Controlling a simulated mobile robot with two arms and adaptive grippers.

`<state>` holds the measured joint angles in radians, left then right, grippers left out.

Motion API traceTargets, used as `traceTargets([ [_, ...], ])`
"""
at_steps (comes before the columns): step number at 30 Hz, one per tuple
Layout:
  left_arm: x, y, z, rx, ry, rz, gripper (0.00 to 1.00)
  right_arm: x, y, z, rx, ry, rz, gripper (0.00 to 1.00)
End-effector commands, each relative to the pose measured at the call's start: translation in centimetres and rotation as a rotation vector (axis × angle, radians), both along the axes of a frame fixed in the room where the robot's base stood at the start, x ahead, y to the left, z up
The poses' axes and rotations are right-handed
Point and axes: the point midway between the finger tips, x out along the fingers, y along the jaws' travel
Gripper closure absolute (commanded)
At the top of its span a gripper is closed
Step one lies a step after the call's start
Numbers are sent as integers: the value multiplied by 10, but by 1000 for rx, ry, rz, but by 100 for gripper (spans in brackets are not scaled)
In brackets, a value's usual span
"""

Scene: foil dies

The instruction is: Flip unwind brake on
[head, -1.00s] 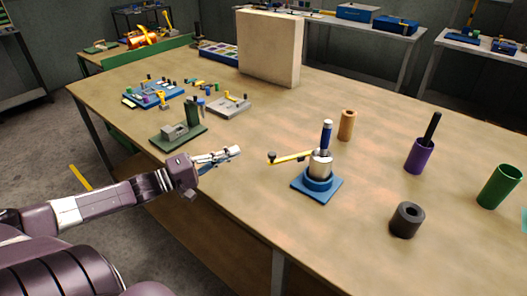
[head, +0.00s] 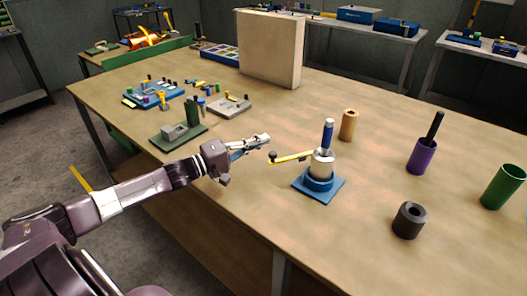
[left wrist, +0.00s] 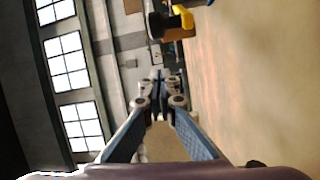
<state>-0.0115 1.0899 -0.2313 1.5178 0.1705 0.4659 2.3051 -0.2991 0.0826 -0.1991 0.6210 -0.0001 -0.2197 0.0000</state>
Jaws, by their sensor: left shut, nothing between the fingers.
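The unwind stand has a square blue base (head: 333,187), a silver drum (head: 321,162) and an upright blue post (head: 328,134). A yellow brake lever (head: 295,157) sticks out to the left from it and ends in a black knob (head: 272,157). My left gripper (head: 266,139) is shut and empty, just behind and left of the knob, apart from it. In the left wrist view the fingers (left wrist: 159,88) point away from the camera, and the black knob (left wrist: 157,25) with some yellow lever shows at the top. My right gripper is out of view.
A tan cylinder (head: 348,125), a purple cup (head: 420,157) with a black rod, a green cup (head: 503,187) and a black ring (head: 409,220) stand right of the stand. A green fixture (head: 180,136) is left. A beige block (head: 270,50) stands behind.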

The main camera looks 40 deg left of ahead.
Motion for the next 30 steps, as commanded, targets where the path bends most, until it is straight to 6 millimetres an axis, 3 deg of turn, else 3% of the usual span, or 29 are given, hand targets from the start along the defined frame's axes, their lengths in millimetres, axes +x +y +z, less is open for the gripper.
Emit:
traceTargets([
  [12,-24,-27,-5,-2,1,-2,100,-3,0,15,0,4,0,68],
  [30,-28,-31,-5,-1,1,7,100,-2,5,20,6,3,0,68],
])
